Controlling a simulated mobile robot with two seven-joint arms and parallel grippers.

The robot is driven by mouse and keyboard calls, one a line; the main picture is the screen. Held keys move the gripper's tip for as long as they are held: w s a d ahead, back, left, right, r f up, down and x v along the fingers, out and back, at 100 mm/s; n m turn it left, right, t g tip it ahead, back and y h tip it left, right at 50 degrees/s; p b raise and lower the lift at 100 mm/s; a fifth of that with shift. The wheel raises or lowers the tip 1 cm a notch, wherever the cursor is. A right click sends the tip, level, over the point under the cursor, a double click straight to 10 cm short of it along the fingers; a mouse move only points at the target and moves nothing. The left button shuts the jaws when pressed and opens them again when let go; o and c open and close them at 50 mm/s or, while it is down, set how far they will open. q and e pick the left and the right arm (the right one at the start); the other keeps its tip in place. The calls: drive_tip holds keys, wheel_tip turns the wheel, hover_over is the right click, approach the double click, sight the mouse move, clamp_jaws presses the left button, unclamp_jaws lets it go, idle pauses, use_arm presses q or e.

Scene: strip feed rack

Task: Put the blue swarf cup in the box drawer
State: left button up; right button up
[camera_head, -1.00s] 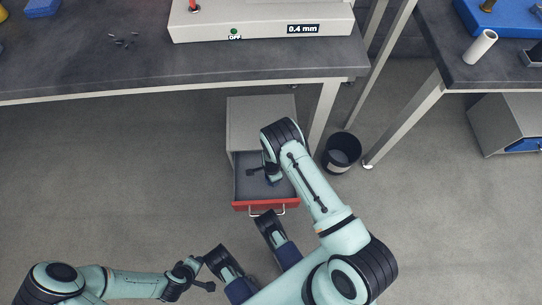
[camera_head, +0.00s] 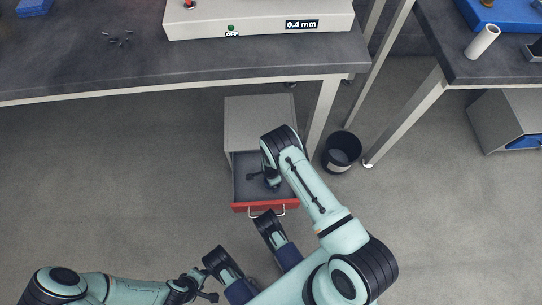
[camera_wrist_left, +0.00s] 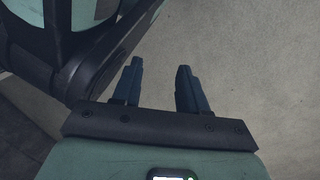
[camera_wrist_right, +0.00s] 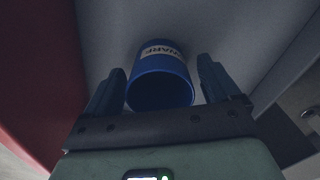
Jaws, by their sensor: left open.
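The blue swarf cup (camera_wrist_right: 160,75) shows in the right wrist view, its dark mouth towards the camera and a pale label on its side. It is inside the open box drawer (camera_wrist_right: 95,25), a grey tray with a red front (camera_head: 265,207). My right gripper (camera_wrist_right: 162,75) is open around the cup, with a visible gap at the right finger. In the head view my right arm reaches down into the drawer and hides the cup. My left gripper (camera_head: 210,294) is low at the left. In the left wrist view its fingers (camera_wrist_left: 160,78) are apart and empty.
The drawer's grey cabinet (camera_head: 260,120) stands on the floor below the dark workbench (camera_head: 120,70). A black bin (camera_head: 342,152) stands right of it near the bench leg. A second bench (camera_head: 470,70) is at the right. The floor at left is clear.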

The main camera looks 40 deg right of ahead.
drive_tip(key=shift+r, duration=0.2)
wheel_tip(320, 180, up, 11)
drive_tip(key=p, duration=0.4)
use_arm(q)
drive_tip(key=w+d+r+t, duration=0.1)
drive_tip(key=w+r+t, duration=0.1)
drive_tip(key=w+r, duration=0.4)
drive_tip(key=shift+d+r, duration=0.25)
drive_tip(key=shift+r, duration=0.15)
use_arm(e)
drive_tip(key=s+a+r+n+t+y, duration=0.1)
drive_tip(key=s+a+r+n, duration=0.2)
drive_tip(key=s+n, duration=0.3)
drive_tip(key=s+a+r+n+t+y, duration=0.1)
drive_tip(key=s+a+r+n+t, duration=0.1)
drive_tip(key=s+n, duration=0.4)
wheel_tip(320, 180, up, 3)
drive_tip(key=a+n, duration=0.1)
drive_tip(key=n, duration=0.2)
drive_tip(key=shift+s+a+f, duration=0.2)
drive_tip(key=shift+a, duration=0.1)
use_arm(q)
drive_tip(key=shift+w, duration=0.1)
